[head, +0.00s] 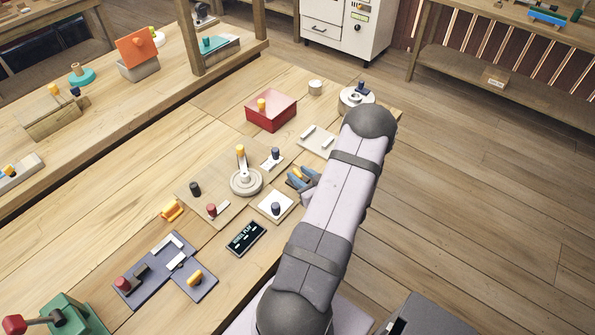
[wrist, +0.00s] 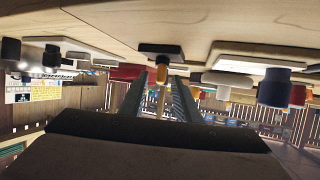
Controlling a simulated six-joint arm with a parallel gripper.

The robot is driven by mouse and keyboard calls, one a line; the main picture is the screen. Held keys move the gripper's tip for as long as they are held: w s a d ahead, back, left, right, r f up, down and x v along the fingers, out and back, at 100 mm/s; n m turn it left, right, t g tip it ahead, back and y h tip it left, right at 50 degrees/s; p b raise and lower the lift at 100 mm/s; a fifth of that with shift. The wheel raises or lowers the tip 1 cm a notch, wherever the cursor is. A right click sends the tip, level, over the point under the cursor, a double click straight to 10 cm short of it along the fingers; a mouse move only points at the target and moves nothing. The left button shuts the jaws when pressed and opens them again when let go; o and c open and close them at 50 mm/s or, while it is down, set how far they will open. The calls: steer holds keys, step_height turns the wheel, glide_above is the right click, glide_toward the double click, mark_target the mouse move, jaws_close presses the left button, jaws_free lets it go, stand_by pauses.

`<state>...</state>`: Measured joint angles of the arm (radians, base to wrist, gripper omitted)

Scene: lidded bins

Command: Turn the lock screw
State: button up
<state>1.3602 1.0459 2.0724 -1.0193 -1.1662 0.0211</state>
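A yellow knob (head: 296,173) shows by my gripper (head: 304,179) in the head view, partly hidden by the fingers. In the wrist view, where the table is overhead, a yellow knob (wrist: 162,88) hangs from a dark plate (wrist: 161,50). It lines up with the gap between my fingertips (wrist: 161,82), with space on both sides. My gripper is open, and I see no contact. I take this knob to be the lock screw, but no label confirms it. Whether it stands between the tips or just beyond them is unclear.
A white plate with a dark knob (head: 275,207) lies just left of my gripper. A round base with a yellow-topped lever (head: 245,180) stands further left. A red bin (head: 271,112) and a white plate with two handles (head: 318,141) are behind.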

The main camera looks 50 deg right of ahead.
steer(key=shift+x, duration=0.9)
jaws_close()
